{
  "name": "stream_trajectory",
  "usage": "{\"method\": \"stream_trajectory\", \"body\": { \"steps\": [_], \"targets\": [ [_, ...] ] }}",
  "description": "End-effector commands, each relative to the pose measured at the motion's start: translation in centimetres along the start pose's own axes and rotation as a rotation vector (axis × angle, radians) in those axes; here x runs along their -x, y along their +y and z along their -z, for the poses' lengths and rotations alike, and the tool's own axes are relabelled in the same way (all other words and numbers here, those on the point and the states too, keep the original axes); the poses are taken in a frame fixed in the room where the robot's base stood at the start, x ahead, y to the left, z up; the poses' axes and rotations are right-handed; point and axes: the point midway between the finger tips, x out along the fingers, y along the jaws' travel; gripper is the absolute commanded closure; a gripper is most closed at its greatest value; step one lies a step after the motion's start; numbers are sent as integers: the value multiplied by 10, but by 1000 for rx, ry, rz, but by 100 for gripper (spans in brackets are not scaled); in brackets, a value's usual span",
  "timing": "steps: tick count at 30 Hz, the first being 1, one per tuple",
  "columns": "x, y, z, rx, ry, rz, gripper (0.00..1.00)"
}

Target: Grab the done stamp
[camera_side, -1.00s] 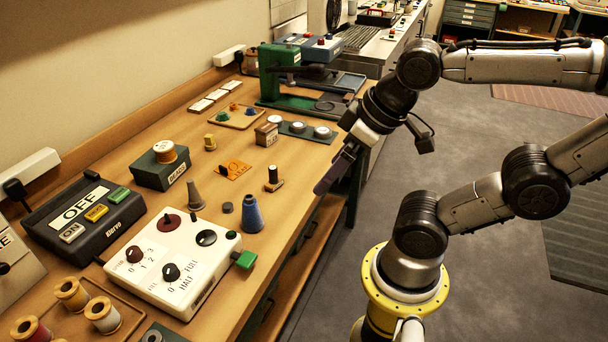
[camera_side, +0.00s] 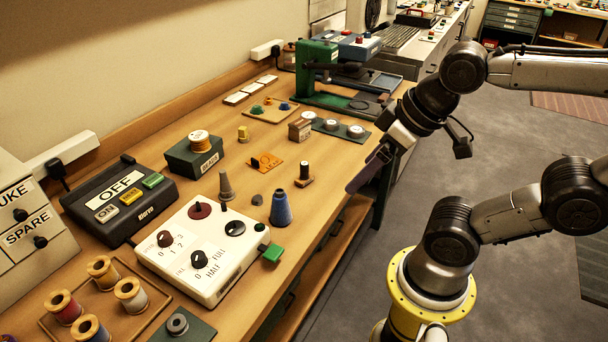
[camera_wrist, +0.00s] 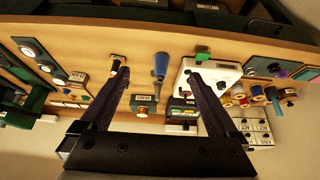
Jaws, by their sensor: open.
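A small stamp with a black upright handle on a wooden base (camera_side: 304,175) stands near the table's front edge. It also shows in the wrist view (camera_wrist: 116,64), near the tip of the left finger. No wording can be read on it. A small wooden block with a label (camera_side: 300,129) stands farther back; its lettering is too small to read. My gripper (camera_side: 366,172) is off the table's front edge, to the right of the black-handled stamp and apart from it. In the wrist view my gripper (camera_wrist: 154,76) is open, with nothing held between its two dark fingers.
A blue cone (camera_side: 280,208) and a grey cone (camera_side: 226,186) stand left of the stamp. A white control box (camera_side: 205,262) with knobs is nearer the camera. A green press (camera_side: 318,72) stands at the far end.

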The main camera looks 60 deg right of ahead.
Motion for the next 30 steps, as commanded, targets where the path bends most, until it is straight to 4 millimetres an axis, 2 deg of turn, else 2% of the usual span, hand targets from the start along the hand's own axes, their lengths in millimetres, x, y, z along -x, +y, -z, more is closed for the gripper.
{"method": "stream_trajectory", "body": {
  "steps": [3,6,7,15,18,20,23,27,30],
  "targets": [
    [0,0,0,0,0,0,6],
    [0,0,0,0,0,0,24],
    [0,0,0,0,0,0,27],
    [0,0,0,-5,0,0,27],
    [0,0,-1,-58,-3,0,27],
    [1,0,-2,-131,-10,-1,27],
    [11,0,9,-321,0,0,27],
    [20,4,42,-669,-33,-20,27],
    [19,12,73,-938,-73,-61,27]
  ]
}}
